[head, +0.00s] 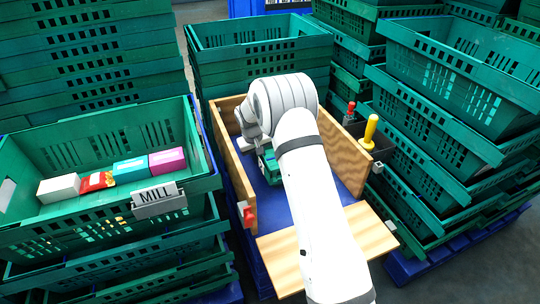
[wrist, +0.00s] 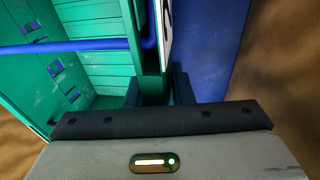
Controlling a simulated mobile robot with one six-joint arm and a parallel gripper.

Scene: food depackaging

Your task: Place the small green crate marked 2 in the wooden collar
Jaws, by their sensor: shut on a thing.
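The small green crate (head: 267,166) shows in the head view as a small piece beside my white arm, between the walls of the wooden collar (head: 345,155). In the wrist view the crate (wrist: 95,45) fills the upper left, with a blue bar across it. A white label (wrist: 165,30) on its side shows part of a dark mark. My gripper (wrist: 158,88) is shut on the crate's near wall beside the label. My arm hides most of the crate in the head view. I cannot tell whether the crate touches the blue floor (head: 284,212).
The collar's front board (head: 373,236) lies folded out. A crate marked MILL (head: 90,228) holding several boxes stands at the left. A dark holder (head: 372,140) with red- and yellow-handled tools hangs on the right collar wall. Stacked green crates (head: 455,75) crowd the right and back.

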